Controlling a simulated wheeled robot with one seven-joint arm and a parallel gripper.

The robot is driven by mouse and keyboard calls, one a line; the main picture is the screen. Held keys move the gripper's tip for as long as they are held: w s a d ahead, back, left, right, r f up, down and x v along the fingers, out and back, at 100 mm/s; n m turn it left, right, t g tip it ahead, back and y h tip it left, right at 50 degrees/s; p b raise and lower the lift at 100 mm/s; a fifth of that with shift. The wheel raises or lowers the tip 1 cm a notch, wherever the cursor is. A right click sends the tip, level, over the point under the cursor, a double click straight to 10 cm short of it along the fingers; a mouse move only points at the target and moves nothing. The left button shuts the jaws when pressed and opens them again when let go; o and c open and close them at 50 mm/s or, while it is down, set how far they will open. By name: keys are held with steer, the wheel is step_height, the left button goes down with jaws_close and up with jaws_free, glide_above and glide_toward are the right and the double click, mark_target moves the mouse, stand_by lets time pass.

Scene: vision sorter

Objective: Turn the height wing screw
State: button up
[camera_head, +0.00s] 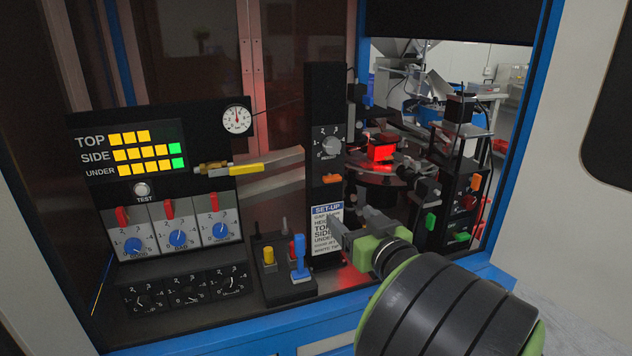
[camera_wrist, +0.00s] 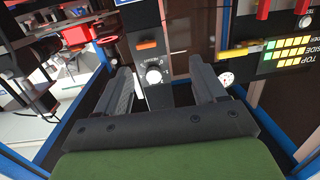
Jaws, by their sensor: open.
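An orange wing-shaped screw (camera_head: 332,179) sits on the front of a black post, below a dial with a grey knob (camera_head: 331,146). The wrist view, which is upside down, shows the orange screw (camera_wrist: 146,45) and the knob (camera_wrist: 153,76). Another orange wing-shaped part (camera_head: 476,182) is on the black unit at the right. My gripper (camera_head: 347,228) is open and empty in front of the post's lower part, near the SET-UP label (camera_head: 327,228). In the wrist view its fingers (camera_wrist: 164,82) stand apart, either side of the knob.
A control box with blue dials (camera_head: 179,239) and red switches stands at the left. A small box with a blue lever (camera_head: 299,262) is left of my gripper. Red and green parts (camera_head: 430,221) are at the right. A blue frame edge (camera_head: 250,335) runs along the front.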

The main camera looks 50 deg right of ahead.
steer(key=s+d+h, duration=0.1)
steer(key=s+d, duration=0.1)
steer(key=p, duration=0.4)
glide_toward(334, 179)
steer(key=shift+m, duration=0.4)
steer(key=x, duration=0.9)
steer(key=shift+w+d+r, duration=0.1)
steer(key=shift+w+d, duration=0.05)
steer(key=shift+w, duration=0.1)
steer(key=c, duration=1.1)
steer(key=shift+o, duration=0.2)
